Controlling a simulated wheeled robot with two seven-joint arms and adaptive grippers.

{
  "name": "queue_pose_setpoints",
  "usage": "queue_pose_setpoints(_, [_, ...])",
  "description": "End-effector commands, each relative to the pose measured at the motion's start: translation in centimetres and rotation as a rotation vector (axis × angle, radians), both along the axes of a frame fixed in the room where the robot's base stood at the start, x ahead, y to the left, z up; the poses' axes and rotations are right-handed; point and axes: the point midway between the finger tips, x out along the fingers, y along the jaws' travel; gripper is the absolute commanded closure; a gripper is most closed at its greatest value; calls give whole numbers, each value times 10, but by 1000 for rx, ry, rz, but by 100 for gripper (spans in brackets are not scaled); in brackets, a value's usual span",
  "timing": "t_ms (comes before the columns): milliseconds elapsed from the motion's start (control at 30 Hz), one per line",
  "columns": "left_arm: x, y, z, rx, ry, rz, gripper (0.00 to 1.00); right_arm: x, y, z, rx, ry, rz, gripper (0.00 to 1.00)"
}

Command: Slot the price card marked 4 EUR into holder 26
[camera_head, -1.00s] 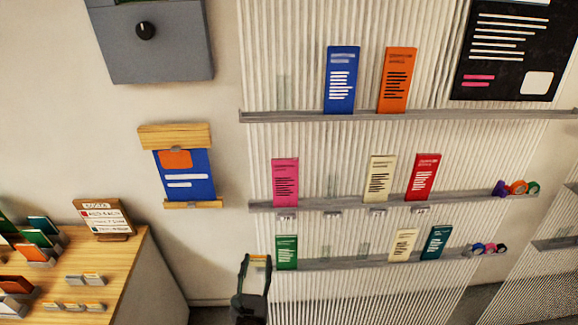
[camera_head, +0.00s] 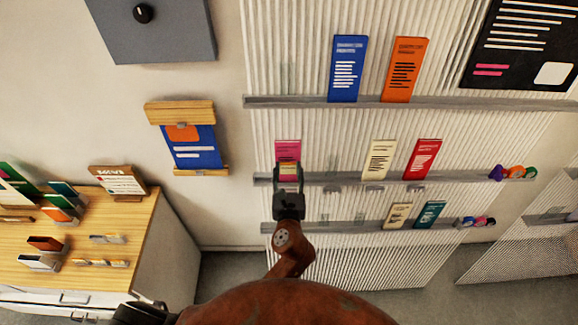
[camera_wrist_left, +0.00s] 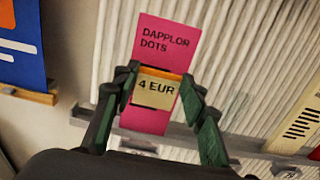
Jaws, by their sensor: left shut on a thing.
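The price card marked 4 EUR is cream with an orange top edge. In the left wrist view the card (camera_wrist_left: 154,92) is between the fingertips of my left gripper (camera_wrist_left: 158,82), upright and in front of a pink DAPPLOR DOTS card (camera_wrist_left: 164,45). In the head view my left gripper (camera_head: 287,172) is at the middle shelf, over the lower part of the pink card (camera_head: 288,147). Small clear holders (camera_head: 333,190) hang along this shelf's front edge; one holder (camera_wrist_left: 138,148) shows below the gripper. Their numbers are unreadable, so I cannot tell which is holder 26. My right gripper is not in view.
The middle shelf (camera_head: 455,179) also carries cream and red cards and tape rolls. The upper shelf (camera_head: 290,102) holds blue and orange cards. A blue poster (camera_head: 195,148) hangs left. A wooden table (camera_head: 160,225) with card stands is at left.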

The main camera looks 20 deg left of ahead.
Motion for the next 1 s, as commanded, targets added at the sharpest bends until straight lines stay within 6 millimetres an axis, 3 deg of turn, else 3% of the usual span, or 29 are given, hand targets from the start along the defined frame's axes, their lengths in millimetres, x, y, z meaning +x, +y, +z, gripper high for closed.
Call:
queue_pose_setpoints(267, [-2,-1,-22,0,2,-1,71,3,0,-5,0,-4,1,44])
queue_pose_setpoints(500, [-3,-2,-42,-1,1,-3,71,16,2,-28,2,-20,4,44])
queue_pose_setpoints(1000, [-6,-3,-72,-2,1,-4,71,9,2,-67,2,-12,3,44])
